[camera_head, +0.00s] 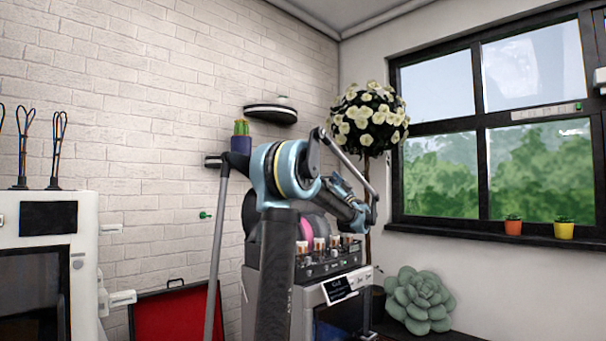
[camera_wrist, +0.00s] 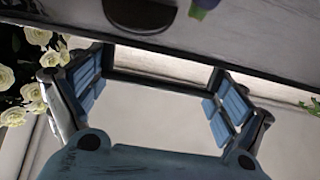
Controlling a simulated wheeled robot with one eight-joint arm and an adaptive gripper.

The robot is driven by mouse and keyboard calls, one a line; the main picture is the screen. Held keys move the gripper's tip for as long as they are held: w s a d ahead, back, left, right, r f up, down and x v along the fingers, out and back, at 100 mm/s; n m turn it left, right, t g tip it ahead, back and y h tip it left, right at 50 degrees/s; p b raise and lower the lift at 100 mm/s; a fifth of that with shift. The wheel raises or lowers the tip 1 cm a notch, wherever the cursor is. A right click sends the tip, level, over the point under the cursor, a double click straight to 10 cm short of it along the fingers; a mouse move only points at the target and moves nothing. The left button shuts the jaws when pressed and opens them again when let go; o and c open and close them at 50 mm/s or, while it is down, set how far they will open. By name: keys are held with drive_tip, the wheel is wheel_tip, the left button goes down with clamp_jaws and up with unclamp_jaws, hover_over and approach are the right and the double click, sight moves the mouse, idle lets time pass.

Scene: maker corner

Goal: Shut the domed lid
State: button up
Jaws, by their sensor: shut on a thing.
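My gripper (camera_head: 370,213) is at the end of my bent arm, above the right side of the grey machine (camera_head: 318,290). In the wrist view my gripper (camera_wrist: 158,82) has its blue-padded fingers well apart, with a dark bar (camera_wrist: 160,88) spanning between them. The gripper is shut on this bar, which seems to be part of the domed lid. The lid's dome is not clear in either view. Rounded pink and dark shapes (camera_head: 308,228) show behind the machine's row of knobs, partly hidden by my arm.
A dark wall shelf (camera_head: 270,113) and a cactus in a purple pot (camera_head: 241,138) are behind my arm. A white-flowered tree (camera_head: 368,120) stands close behind the gripper. A large succulent (camera_head: 418,300) is at the machine's right. A red panel (camera_head: 170,315) is low on the left.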

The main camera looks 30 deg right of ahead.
drive_tip(key=s+d+f, duration=0.2)
drive_tip(key=s+f, duration=0.3)
drive_tip(key=f, duration=0.5)
drive_tip(key=s+d+f, duration=0.1)
drive_tip(key=s+f, duration=0.5)
drive_tip(key=f, duration=0.3)
drive_tip(key=shift+d+f, duration=0.35)
drive_tip(key=o, duration=1.2)
drive_tip(key=shift+o, duration=0.2)
drive_tip(key=shift+s, duration=0.1)
drive_tip(key=v, duration=1.2)
